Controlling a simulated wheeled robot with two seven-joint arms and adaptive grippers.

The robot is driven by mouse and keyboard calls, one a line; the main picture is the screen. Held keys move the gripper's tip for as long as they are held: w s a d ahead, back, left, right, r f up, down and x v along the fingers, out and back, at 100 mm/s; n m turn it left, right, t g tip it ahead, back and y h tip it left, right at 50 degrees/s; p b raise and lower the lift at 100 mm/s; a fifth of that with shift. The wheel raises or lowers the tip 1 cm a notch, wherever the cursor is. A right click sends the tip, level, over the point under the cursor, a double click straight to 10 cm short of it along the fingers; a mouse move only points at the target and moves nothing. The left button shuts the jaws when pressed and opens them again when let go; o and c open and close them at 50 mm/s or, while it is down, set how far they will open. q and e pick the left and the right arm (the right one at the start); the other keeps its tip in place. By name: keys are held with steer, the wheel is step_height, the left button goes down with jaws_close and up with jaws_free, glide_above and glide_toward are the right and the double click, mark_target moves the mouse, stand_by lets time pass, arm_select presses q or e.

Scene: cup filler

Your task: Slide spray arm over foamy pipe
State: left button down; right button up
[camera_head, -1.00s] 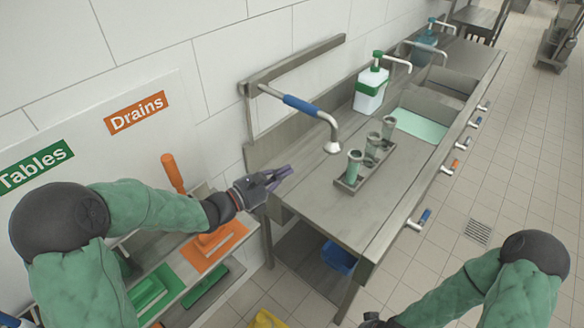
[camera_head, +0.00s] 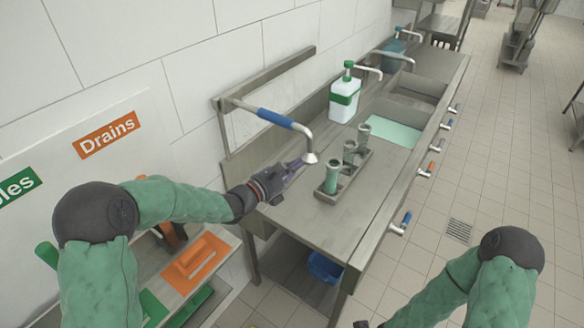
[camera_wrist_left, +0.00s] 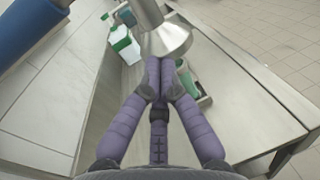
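The spray arm (camera_head: 275,118) has a blue sleeve and a bent metal end with a flared nozzle (camera_head: 310,158). It hangs from a wall rail over the counter. A rack (camera_head: 322,192) on the counter holds three upright pipes; the front pipe (camera_head: 332,180) looks green inside. The nozzle is left of and above that pipe. My left gripper (camera_head: 299,162) has its purple fingers close beside the nozzle; contact is unclear. In the left wrist view its fingertips (camera_wrist_left: 163,72) are together with nothing visible between them, below the nozzle (camera_wrist_left: 168,40). My right gripper (camera_head: 362,323) barely shows at the bottom edge.
A white and green soap dispenser (camera_head: 344,98) stands behind the rack near the wall. A sink with green water (camera_head: 392,130) lies beyond. Valve handles (camera_head: 404,222) stick out along the counter front. An orange brush tray (camera_head: 200,260) is at lower left. The counter's near left is clear.

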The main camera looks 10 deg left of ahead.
arm_select(q)
steer(key=w+a+b+x, duration=0.1)
steer(key=a+b+x, duration=0.1)
steer(key=x, duration=1.5)
steer(key=shift+w+a, duration=0.2)
steer(key=shift+w, duration=0.55)
